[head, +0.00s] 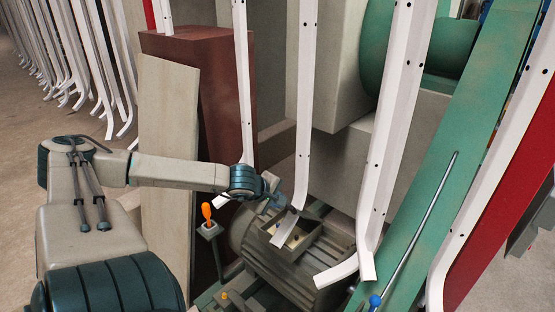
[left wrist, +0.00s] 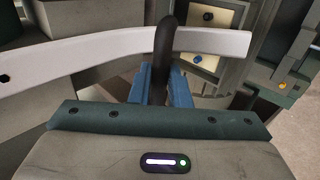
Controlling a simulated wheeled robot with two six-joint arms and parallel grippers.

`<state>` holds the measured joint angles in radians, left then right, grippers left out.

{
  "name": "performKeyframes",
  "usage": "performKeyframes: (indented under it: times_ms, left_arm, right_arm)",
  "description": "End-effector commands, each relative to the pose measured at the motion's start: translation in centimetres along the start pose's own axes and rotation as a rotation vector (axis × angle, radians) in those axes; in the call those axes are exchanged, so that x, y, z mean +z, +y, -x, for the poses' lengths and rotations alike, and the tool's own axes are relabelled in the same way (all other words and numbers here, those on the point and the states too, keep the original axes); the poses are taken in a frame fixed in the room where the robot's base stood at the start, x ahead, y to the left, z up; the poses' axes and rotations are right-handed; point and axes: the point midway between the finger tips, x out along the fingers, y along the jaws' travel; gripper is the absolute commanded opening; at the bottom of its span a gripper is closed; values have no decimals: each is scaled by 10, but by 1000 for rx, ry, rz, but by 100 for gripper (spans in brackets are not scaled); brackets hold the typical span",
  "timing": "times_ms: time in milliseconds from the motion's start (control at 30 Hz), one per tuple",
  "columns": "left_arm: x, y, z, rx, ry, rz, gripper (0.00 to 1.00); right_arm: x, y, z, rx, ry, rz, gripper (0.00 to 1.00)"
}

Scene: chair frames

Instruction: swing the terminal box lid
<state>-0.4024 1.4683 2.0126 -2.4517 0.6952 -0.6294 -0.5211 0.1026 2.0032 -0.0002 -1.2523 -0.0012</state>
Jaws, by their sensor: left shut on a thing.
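The terminal box (head: 318,252) sits on a ribbed grey motor (head: 285,275) in the head view, its top open with small pale and coloured parts inside. In the left wrist view the cream inside of the box (left wrist: 222,17) shows a black and a blue terminal. My left gripper (head: 280,203) is at the back left edge of the box, partly behind a white chair frame. In the left wrist view its blue fingers (left wrist: 160,88) are shut around a dark upright handle (left wrist: 164,45). The lid itself is mostly hidden; I cannot tell its angle. My right gripper is out of view.
White bent chair frames (head: 305,110) hang close before the box; one frame (left wrist: 60,65) crosses the left wrist view. An orange-handled lever (head: 207,212) stands left of the motor. A green beam (head: 450,140) slants at right, with a blue-knobbed rod (head: 375,301).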

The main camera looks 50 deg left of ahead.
Motion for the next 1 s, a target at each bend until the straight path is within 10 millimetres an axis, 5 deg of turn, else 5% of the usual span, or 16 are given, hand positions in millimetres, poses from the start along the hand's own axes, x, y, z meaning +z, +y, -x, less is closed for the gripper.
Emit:
performKeyframes:
  times_ms: [600,933,967,1000]
  left_arm:
    - [2,-46,-7,-1,-4,3,0]
    - [2,-50,-8,0,-4,0,0]
    - [2,-50,-8,0,-4,0,20]
    - [2,-50,-8,0,-4,0,28]
  right_arm:
    - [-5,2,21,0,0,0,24]
    - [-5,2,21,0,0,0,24]
    - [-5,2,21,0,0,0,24]
    - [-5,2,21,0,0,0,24]
